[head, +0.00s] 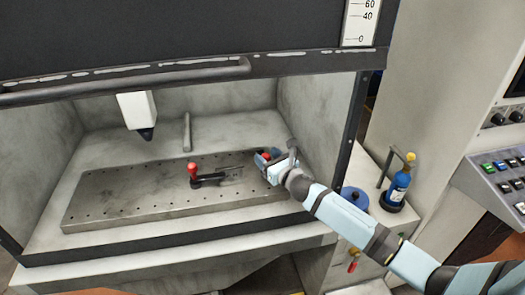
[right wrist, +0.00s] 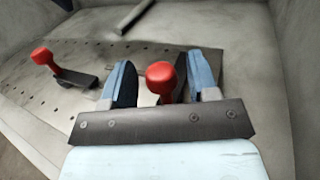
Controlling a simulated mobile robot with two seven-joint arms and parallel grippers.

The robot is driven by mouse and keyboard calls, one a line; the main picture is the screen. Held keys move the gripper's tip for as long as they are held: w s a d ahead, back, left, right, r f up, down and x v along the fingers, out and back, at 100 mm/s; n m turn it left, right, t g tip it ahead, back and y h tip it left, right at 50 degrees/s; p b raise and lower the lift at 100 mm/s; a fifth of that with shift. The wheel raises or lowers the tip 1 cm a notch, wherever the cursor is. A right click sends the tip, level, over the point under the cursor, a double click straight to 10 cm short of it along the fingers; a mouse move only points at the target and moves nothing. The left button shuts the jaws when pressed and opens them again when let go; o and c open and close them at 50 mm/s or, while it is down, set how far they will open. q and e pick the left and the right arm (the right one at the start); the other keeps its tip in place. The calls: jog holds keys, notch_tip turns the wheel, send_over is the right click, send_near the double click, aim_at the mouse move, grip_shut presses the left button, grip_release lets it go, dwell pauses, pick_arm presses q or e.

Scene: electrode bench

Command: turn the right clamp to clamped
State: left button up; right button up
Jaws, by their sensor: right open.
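The right clamp (right wrist: 160,77) shows its red knob between the two blue fingers of my right gripper (right wrist: 161,68) in the right wrist view. The fingers are apart, with a gap on each side of the knob. In the head view my right gripper (head: 270,160) is at the right end of the plate, over the right clamp, and hides most of it. The left clamp (head: 193,171) has an upright red knob and a dark arm lying to the right along the plate. It also shows in the right wrist view (right wrist: 43,58). My left gripper is in neither view.
The clamps stand on a perforated metal plate (head: 110,196) inside a cabinet. A white nozzle with a dark tip (head: 138,112) hangs above the plate's left part. The raised dark sash (head: 190,75) spans the front top. A blue bottle (head: 398,184) stands outside to the right.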

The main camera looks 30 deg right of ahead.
jog(key=shift+w+a, duration=0.2)
jog(key=shift+w, duration=1.25)
jog(key=shift+c, duration=0.4)
grip_shut()
jog(key=shift+r+n+y, duration=0.1)
jog(key=shift+n+y, duration=0.6)
jog(key=shift+y, duration=0.2)
jog(key=shift+a+n+g+y, duration=0.15)
jog(key=shift+n+g+y, duration=0.45)
jog(key=shift+y, duration=0.4)
jog(key=shift+s+y, duration=0.1)
jog(key=shift+y, duration=0.2)
jog(key=shift+o, duration=0.4)
grip_release()
jog(key=shift+a, duration=0.1)
